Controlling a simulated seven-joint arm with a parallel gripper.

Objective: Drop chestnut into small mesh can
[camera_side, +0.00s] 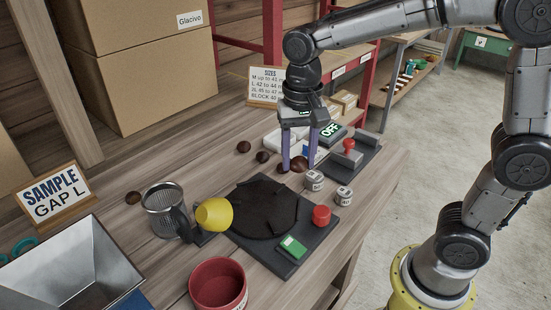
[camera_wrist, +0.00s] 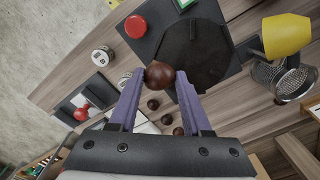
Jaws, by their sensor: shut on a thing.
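My gripper (camera_side: 293,167) has its purple fingers down over the back edge of the black turntable device. The fingers are closed on a brown chestnut (camera_wrist: 160,74), which sits between the fingertips in the wrist view. It also shows in the side view (camera_side: 299,165) by the fingertips. The small mesh can (camera_side: 163,208) stands upright to the left of the turntable, well apart from my gripper; in the wrist view the mesh can (camera_wrist: 283,82) is at the right. Its inside is only partly visible.
Loose chestnuts (camera_side: 244,147) lie behind. A red cup (camera_side: 218,284), metal hopper (camera_side: 75,265), red button (camera_side: 321,214) and two small weights (camera_side: 314,180) stand around.

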